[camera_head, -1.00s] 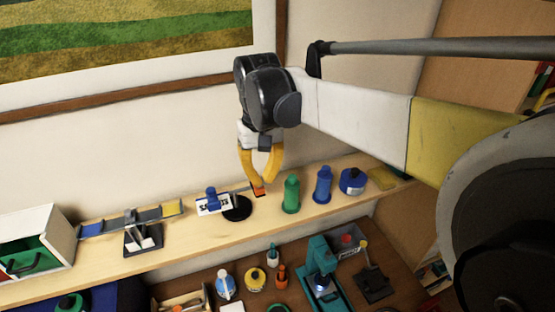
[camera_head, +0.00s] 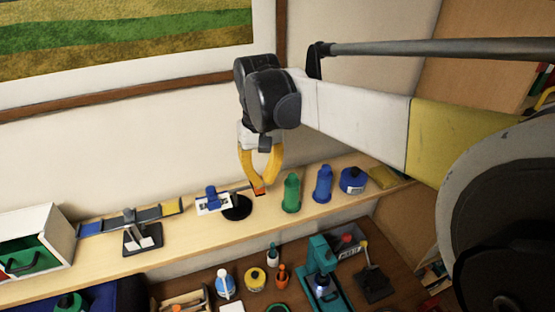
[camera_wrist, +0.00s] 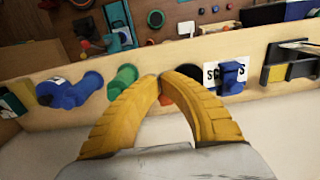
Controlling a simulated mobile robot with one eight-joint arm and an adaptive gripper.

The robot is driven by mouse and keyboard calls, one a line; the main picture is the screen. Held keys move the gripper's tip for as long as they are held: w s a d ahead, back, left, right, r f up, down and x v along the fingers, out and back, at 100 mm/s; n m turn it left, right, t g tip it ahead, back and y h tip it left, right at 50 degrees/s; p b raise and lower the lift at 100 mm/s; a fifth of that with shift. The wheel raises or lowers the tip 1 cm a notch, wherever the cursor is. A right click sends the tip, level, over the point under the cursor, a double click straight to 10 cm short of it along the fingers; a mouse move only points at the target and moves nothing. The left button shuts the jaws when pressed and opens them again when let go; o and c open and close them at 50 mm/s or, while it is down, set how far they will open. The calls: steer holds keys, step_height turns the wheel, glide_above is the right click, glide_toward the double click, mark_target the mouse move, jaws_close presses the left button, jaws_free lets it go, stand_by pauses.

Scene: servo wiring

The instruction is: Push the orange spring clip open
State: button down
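My gripper (camera_head: 261,188) has two curved yellow fingers and points down at the shelf. Its fingertips (camera_wrist: 164,76) come together in the wrist view, with a gap only higher up between the fingers. The small orange spring clip (camera_head: 260,192) is right at the fingertips in the head view. In the wrist view a bit of orange (camera_wrist: 166,99) shows between the fingers; the rest is hidden behind them. I cannot tell whether the tips touch the clip. A round black base (camera_head: 237,207) stands just left of the clip in the head view.
On the shelf, a green bottle (camera_head: 291,193), a blue bottle (camera_head: 323,184) and a blue round container (camera_head: 353,180) stand to the right. A blue part on a white card (camera_head: 212,202) is to the left. A lower bench holds several small bottles and a teal device (camera_head: 322,258).

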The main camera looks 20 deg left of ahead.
steer(key=shift+f+b, duration=0.95)
steer(key=shift+f, duration=0.45)
steer(key=shift+w+a, duration=0.15)
steer(key=shift+w+a+r, duration=0.2)
steer(key=shift+w+a, duration=0.3)
steer(key=shift+w, duration=0.15)
steer(key=shift+w+a+r+p, duration=0.15)
steer(key=shift+w+a+p, duration=0.15)
steer(key=shift+w+a, duration=0.2)
steer(key=shift+w+a+r, duration=0.1)
steer(key=shift+w+a, duration=0.45)
steer(key=shift+w, duration=0.15)
steer(key=shift+w+p, duration=0.1)
steer(key=shift+p, duration=0.2)
steer(key=shift+w+a, duration=0.2)
steer(key=shift+a, duration=0.05)
steer(key=shift+s+d+r+p, duration=0.15)
steer(key=shift+r+p, duration=0.25)
steer(key=shift+r, duration=0.3)
steer(key=shift+s+d+r+p, duration=0.15)
steer(key=shift+r+p, duration=0.2)
steer(key=shift+r, duration=0.35)
steer(key=shift+s+d+r+p, duration=0.2)
steer(key=shift+s+r, duration=0.05)
steer(key=shift+r, duration=0.3)
steer(key=shift+s+d+r+p, duration=0.15)
steer(key=shift+s+r+p, duration=0.1)
steer(key=shift+r, duration=0.25)
steer(key=shift+s+d+r+p, duration=0.2)
steer(key=shift+r, duration=0.35)
